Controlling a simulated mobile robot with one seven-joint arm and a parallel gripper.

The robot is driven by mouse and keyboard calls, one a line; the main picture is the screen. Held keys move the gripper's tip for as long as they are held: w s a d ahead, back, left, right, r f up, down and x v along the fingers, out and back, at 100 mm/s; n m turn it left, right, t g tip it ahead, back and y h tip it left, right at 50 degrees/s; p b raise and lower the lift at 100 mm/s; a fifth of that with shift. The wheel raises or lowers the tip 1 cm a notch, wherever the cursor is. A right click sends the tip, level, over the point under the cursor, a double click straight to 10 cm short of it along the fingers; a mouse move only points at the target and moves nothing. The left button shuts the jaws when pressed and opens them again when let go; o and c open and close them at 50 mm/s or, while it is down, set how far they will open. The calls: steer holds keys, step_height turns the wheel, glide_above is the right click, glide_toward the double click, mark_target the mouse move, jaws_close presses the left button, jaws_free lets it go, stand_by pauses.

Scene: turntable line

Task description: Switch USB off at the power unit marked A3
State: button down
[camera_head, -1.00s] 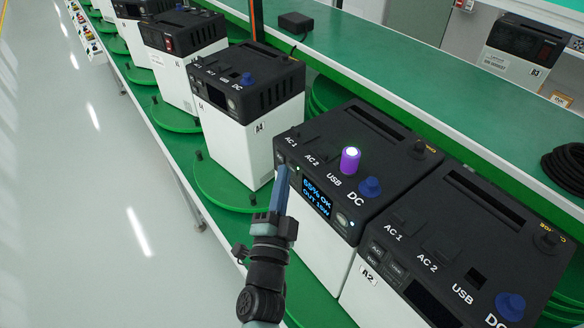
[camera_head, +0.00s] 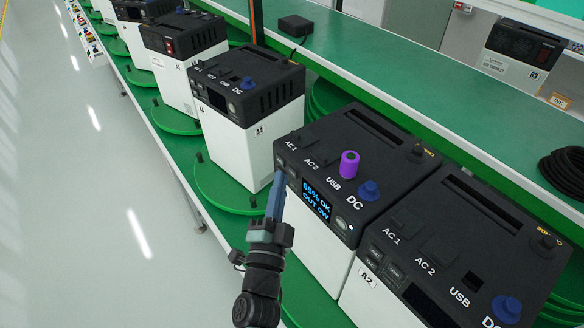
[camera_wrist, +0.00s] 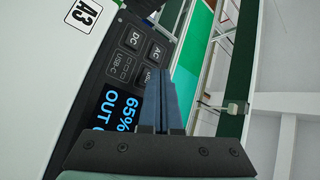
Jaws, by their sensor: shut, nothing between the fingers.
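The A3 power unit (camera_head: 325,165) is black on a white base. Its A3 label (camera_wrist: 88,14) shows in the wrist view. Its display (camera_head: 315,197) reads 65% OK and OUT 0W. A purple plug-in lamp (camera_head: 349,164) stands at its USB socket, unlit. The wrist view shows the front panel with a DC button (camera_wrist: 134,39), an AC button (camera_wrist: 156,53) and a USB button (camera_wrist: 151,76), partly hidden by my fingers. My gripper (camera_head: 279,174) is shut and empty, its tips close to the panel's button end; I cannot tell whether they touch.
The A2 unit (camera_head: 455,250) stands close on the right. The A4 unit (camera_head: 245,95) stands behind to the left on a green turntable (camera_head: 225,192). A green shelf (camera_head: 400,70) runs behind the units. The grey floor (camera_head: 90,220) on the left is clear.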

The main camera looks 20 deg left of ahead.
steer(key=shift+s+a, duration=0.1)
steer(key=s+a+p, duration=0.1)
steer(key=s, duration=0.1)
steer(key=s+a+p, duration=0.2)
stand_by(0.6)
stand_by(0.6)
